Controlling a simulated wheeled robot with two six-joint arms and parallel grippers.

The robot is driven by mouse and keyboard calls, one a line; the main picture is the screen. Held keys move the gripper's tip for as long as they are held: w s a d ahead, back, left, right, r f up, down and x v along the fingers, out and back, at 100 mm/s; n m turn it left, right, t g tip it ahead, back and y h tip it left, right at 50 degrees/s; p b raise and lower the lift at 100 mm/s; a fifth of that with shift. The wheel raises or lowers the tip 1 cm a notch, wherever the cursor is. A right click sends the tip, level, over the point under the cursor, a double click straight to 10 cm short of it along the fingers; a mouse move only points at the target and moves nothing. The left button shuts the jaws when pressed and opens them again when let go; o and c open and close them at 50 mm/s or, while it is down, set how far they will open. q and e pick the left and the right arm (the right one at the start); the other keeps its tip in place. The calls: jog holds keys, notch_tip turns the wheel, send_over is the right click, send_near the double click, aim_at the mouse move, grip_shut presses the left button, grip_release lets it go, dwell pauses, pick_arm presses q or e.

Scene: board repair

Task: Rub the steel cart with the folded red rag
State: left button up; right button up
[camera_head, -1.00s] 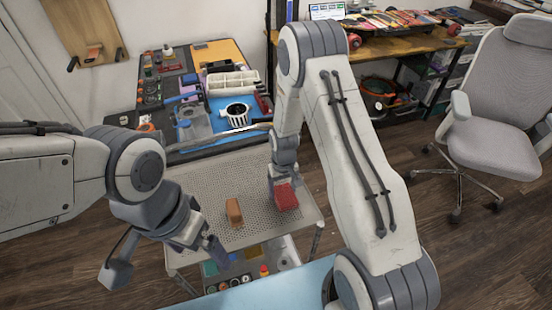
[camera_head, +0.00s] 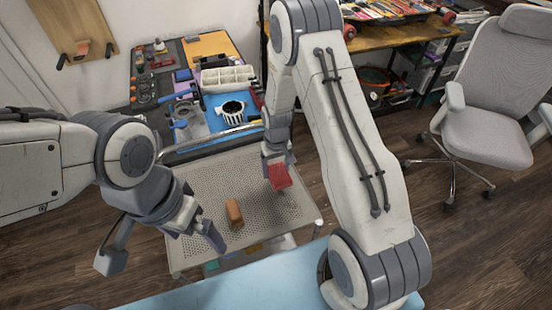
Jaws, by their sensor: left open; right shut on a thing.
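The steel cart (camera_head: 188,257) has a perforated grey top and stands in the middle of the view. The folded red rag (camera_head: 280,178) is held by my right gripper (camera_head: 276,163) over the right part of the cart top. I cannot tell whether the rag touches the surface. My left gripper (camera_head: 214,238) is open and empty at the cart's left front area. My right gripper's fingers are partly hidden by its own wrist and the rag.
An orange-brown block (camera_head: 234,214) lies on the cart top between my grippers. A grey office chair (camera_head: 485,130) stands at the right. A light blue surface (camera_head: 215,291) lies in front.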

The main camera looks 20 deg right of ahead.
jog(key=shift+a+r+p, duration=0.1)
jog(key=shift+r+p, duration=0.75)
jog(key=shift+r, duration=0.6)
